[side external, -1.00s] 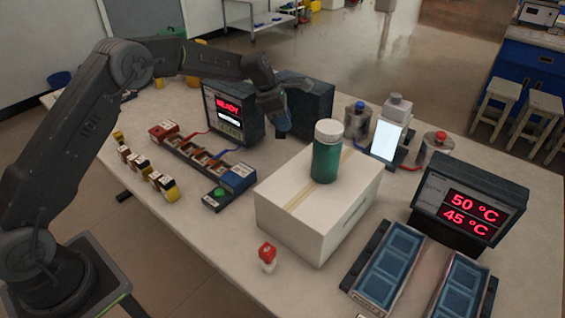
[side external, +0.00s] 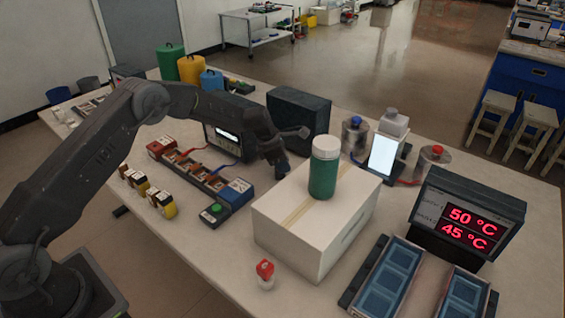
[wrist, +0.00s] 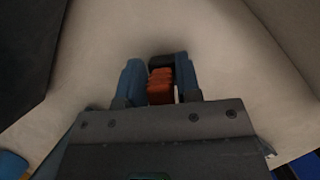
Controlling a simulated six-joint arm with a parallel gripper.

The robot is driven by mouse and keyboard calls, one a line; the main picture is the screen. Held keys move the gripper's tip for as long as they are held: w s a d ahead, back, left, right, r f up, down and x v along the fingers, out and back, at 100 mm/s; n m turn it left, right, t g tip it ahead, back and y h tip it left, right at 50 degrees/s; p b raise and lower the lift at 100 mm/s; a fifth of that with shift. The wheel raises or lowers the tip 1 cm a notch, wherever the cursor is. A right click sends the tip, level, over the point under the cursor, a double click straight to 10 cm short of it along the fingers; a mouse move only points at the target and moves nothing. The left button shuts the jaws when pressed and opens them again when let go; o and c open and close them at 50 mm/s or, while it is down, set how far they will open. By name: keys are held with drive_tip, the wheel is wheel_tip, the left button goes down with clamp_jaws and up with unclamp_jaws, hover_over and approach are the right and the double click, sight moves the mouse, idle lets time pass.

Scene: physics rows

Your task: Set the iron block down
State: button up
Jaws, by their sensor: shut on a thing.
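My gripper (side external: 281,163) is low over the table, behind the left rear part of the white carton and in front of the dark box. In the wrist view its two blue fingers (wrist: 159,84) are closed on the sides of a small rust-red block with a black end, taken to be the iron block (wrist: 160,88). No label on it can be read. Pale tabletop (wrist: 215,45) shows beyond the fingers. I cannot tell whether the block touches the table. In the side view the block cannot be made out.
The white carton (side external: 285,231) carries a green jar (side external: 323,175). The dark box (side external: 298,118) and a display unit (side external: 222,143), partly hidden by my arm, stand behind. A circuit strip (side external: 200,178) lies left. Bare table shows between strip and carton.

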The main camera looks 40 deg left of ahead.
drive_tip(key=o, duration=1.1)
drive_tip(key=shift+c, duration=0.2)
drive_tip(key=v, duration=1.2)
drive_tip(key=shift+r, duration=0.15)
